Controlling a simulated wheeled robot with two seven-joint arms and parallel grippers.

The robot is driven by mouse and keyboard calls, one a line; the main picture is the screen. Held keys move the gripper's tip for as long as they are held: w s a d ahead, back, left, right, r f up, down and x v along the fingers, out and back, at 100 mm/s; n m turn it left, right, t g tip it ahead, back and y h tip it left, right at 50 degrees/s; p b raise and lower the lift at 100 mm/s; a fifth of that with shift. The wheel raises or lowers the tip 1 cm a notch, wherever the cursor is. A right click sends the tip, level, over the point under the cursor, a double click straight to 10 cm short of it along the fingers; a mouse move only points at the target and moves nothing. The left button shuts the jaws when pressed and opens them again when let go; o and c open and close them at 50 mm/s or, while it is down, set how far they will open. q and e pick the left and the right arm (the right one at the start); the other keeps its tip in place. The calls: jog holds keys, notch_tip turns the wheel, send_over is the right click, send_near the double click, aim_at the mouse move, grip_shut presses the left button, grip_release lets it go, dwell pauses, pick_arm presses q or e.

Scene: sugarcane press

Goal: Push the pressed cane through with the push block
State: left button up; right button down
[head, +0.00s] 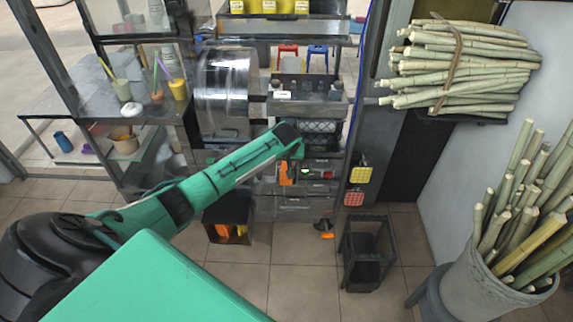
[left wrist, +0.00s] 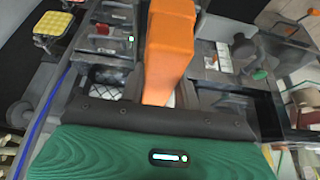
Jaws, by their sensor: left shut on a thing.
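The orange push block (left wrist: 170,50) stands out from my left gripper (left wrist: 160,100) in the left wrist view. In the head view the push block (head: 287,173) shows just below the end of my left arm, in front of the press (head: 292,207). My left gripper is shut on the block; its fingertips are mostly hidden. The block appears close to the press front, but I cannot tell if it touches. I cannot make out the pressed cane. My right gripper is not in view.
A cane bundle (head: 460,65) lies on a shelf at upper right. A bin of cane (head: 480,285) stands at right. A black stand (head: 368,255) and a dark box (head: 229,216) are on the floor. A cluttered side table (head: 100,100) is at left.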

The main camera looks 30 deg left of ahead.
pick_arm(q)
jog(key=shift+w+a+b, duration=0.45)
jog(key=shift+w, duration=0.35)
jog(key=shift+w+a+b, duration=0.4)
jog(key=shift+w+b, duration=0.05)
jog(key=shift+w, duration=0.3)
jog(key=shift+s+d+r+p, duration=0.1)
jog(key=shift+s+p, duration=0.1)
jog(key=shift+p, duration=0.25)
jog(key=s+p, duration=0.1)
jog(key=s+d+p, duration=0.1)
jog(key=shift+r+p, duration=0.15)
jog(key=shift+p, duration=0.25)
jog(key=shift+s+d+p, duration=0.5)
jog(key=shift+s+p, duration=0.2)
jog(key=shift+p, duration=0.05)
jog(key=shift+s+d, duration=0.15)
jog(key=shift+s, duration=0.15)
jog(key=p+v, duration=0.4)
jog(key=p, duration=0.1)
jog(key=p+v, duration=0.2)
jog(key=p, duration=0.1)
jog(key=shift+w+r, duration=0.2)
jog(key=shift+r, duration=0.3)
jog(key=shift+v, duration=1.15)
